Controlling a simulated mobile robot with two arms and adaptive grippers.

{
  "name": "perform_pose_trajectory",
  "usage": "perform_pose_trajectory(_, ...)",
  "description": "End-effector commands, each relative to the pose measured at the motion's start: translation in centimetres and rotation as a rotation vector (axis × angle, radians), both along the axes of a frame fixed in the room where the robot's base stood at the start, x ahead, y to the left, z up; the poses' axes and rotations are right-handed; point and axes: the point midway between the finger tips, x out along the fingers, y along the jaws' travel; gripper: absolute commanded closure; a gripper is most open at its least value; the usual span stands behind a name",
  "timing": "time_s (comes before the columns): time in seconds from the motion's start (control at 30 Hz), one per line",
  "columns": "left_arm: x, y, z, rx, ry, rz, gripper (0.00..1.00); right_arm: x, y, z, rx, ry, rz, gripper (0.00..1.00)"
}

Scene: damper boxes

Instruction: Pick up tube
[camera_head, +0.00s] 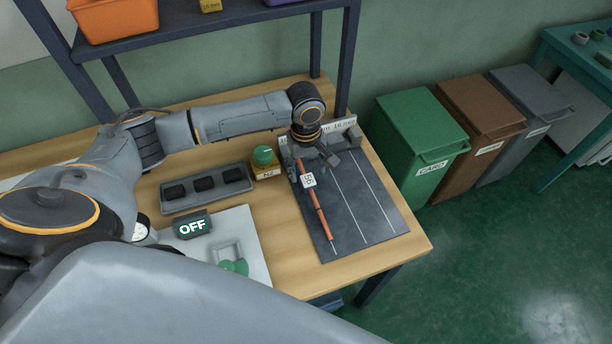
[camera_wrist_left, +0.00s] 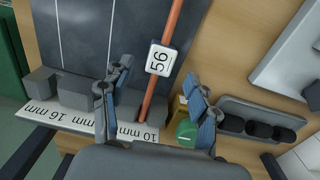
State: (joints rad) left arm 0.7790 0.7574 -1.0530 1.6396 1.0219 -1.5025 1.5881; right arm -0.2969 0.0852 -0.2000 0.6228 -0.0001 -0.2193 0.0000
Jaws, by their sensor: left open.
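An orange-brown tube (camera_head: 318,212) lies lengthwise on a dark board (camera_head: 358,205) with white lines. A white tag (camera_head: 309,180) is on it; in the left wrist view the tag (camera_wrist_left: 161,58) reads 56. My left gripper (camera_head: 315,160) is over the back end of the board, hiding that end of the tube in the head view. In the left wrist view my left gripper (camera_wrist_left: 160,85) is open, with the tube (camera_wrist_left: 174,22) running between its fingers. No grip on the tube shows. My right gripper is in no view.
A strip marked 16 mm and 10 mm (camera_wrist_left: 85,122) with grey blocks runs along the board's back edge. Bins stand right of the table.

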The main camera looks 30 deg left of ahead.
Motion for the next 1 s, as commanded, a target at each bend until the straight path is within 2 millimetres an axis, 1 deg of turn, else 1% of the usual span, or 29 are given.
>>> perform_pose_trajectory(0.03,0.0,0.0,-0.3,0.000,0.001,0.000,0.40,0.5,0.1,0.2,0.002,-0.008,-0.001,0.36)
perform_pose_trajectory(0.1,0.1,0.1,-1.1,0.002,0.002,0.001,0.40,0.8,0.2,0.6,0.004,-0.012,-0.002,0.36)
perform_pose_trajectory(0.23,0.3,0.3,-3.1,0.001,0.001,0.000,0.40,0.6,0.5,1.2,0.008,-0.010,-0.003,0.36)
perform_pose_trajectory(0.33,0.3,0.2,-4.4,0.001,0.001,0.000,0.40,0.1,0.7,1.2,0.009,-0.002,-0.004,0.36)
perform_pose_trajectory(0.43,0.4,0.2,-5.0,-0.001,-0.001,0.000,0.40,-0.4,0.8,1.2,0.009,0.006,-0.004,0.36)
perform_pose_trajectory(0.63,0.4,0.2,-5.1,-0.001,-0.001,-0.001,0.40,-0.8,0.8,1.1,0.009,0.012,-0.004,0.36)
perform_pose_trajectory(0.67,0.4,0.2,-5.1,-0.001,-0.001,-0.001,0.42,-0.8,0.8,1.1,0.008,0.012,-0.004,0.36)
perform_pose_trajectory(0.7,0.4,0.2,-5.1,0.000,-0.001,-0.001,0.50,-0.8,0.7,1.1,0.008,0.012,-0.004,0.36)
perform_pose_trajectory(0.77,0.4,0.2,-5.1,-0.001,-0.001,-0.001,0.62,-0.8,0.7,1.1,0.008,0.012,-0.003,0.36)
perform_pose_trajectory(0.8,0.4,0.2,-5.1,0.000,-0.001,-0.001,0.70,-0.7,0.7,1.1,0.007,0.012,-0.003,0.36)
perform_pose_trajectory(0.87,0.4,0.2,-5.1,0.001,-0.001,-0.001,0.82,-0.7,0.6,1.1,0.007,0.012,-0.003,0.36)
perform_pose_trajectory(0.93,0.4,0.2,-5.1,0.001,-0.001,-0.001,0.97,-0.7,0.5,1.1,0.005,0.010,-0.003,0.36)
perform_pose_trajectory(0.97,0.4,0.2,-5.1,0.001,-0.001,-0.001,1.00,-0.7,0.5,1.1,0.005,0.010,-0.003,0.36)
perform_pose_trajectory(1.0,0.4,0.2,-5.1,0.000,-0.001,-0.001,1.00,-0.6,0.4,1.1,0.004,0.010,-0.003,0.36)
